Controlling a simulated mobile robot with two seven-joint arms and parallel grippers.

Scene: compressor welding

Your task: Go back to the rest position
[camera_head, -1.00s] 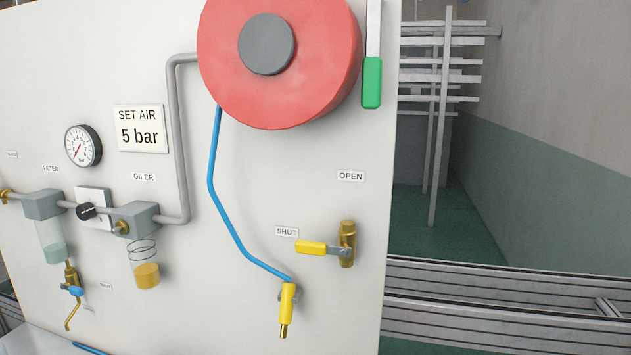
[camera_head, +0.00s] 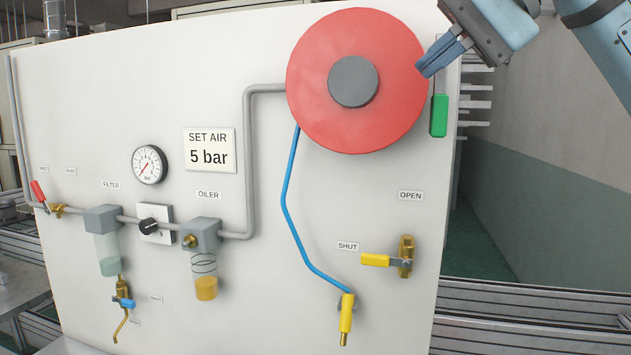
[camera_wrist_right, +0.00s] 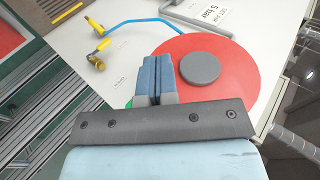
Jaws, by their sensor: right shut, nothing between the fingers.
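My right gripper (camera_head: 426,69) comes in from the upper right in the head view, in front of the right edge of the red hose reel (camera_head: 310,75). Its blue fingers are shut with nothing between them. In the right wrist view the closed fingers (camera_wrist_right: 156,68) point toward the board, and the red reel (camera_wrist_right: 232,85) with its grey hub lies beyond them. I cannot tell whether the fingertips touch the reel. My left gripper is not in either view.
The white board (camera_head: 120,75) carries a pressure gauge (camera_head: 149,164), a "SET AIR 5 bar" sign (camera_head: 209,150), filter (camera_head: 103,218), oiler (camera_head: 201,234), and a yellow-handled valve (camera_head: 406,257). A blue hose (camera_head: 288,205) hangs to a yellow nozzle (camera_head: 346,312). A green handle (camera_head: 439,116) is near the right edge.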

